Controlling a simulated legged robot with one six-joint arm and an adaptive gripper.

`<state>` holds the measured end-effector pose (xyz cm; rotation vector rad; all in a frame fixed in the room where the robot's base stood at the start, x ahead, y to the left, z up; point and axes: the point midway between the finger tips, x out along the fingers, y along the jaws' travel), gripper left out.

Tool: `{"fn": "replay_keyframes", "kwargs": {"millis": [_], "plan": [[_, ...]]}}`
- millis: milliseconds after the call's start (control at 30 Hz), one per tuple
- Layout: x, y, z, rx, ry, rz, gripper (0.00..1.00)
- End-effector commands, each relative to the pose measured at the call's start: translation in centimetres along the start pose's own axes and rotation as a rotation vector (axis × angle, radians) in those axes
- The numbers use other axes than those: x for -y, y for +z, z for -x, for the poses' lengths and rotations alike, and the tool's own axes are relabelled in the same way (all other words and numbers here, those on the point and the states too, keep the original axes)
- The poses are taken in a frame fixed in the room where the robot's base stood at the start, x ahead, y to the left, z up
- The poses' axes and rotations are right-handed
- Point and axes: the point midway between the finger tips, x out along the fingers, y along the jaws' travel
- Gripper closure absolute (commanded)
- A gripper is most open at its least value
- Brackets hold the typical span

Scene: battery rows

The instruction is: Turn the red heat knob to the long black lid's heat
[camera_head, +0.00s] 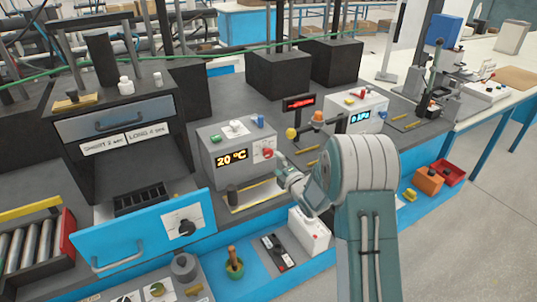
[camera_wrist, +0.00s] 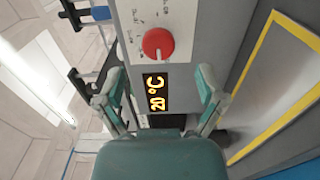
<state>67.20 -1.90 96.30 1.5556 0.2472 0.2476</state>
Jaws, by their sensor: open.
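The red heat knob (camera_head: 268,153) is on the front of a grey control box (camera_head: 208,165), right of a display (camera_head: 232,157) that reads 20 °C. In the wrist view the round red knob (camera_wrist: 158,44) lies ahead of my gripper (camera_wrist: 157,84), whose two fingers are spread apart with nothing between them. The knob is beyond the fingertips, not touched. Marks around the knob are too small to read. In the head view my gripper (camera_head: 280,166) is just right of and below the knob. Labels on the dark furnace (camera_head: 120,125) read SHORT and LONG, with small times. I cannot make out a long black lid for certain.
A blue drawer front (camera_head: 150,240) with a handle stands open below the furnace. A second white box (camera_head: 356,118) with a blue display is to the right. A yellow-edged plate (camera_head: 260,197) lies below the control box.

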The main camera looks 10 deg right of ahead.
Motion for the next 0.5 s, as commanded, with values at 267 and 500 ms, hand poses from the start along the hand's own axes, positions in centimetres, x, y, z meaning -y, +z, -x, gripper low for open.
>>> {"fn": "replay_keyframes", "kwargs": {"millis": [267,500], "plan": [[0.0,0.0,-4.7,0.000,0.001,-0.001,0.12],[0.0,0.0,-6.0,0.000,0.000,-0.002,0.12]]}}
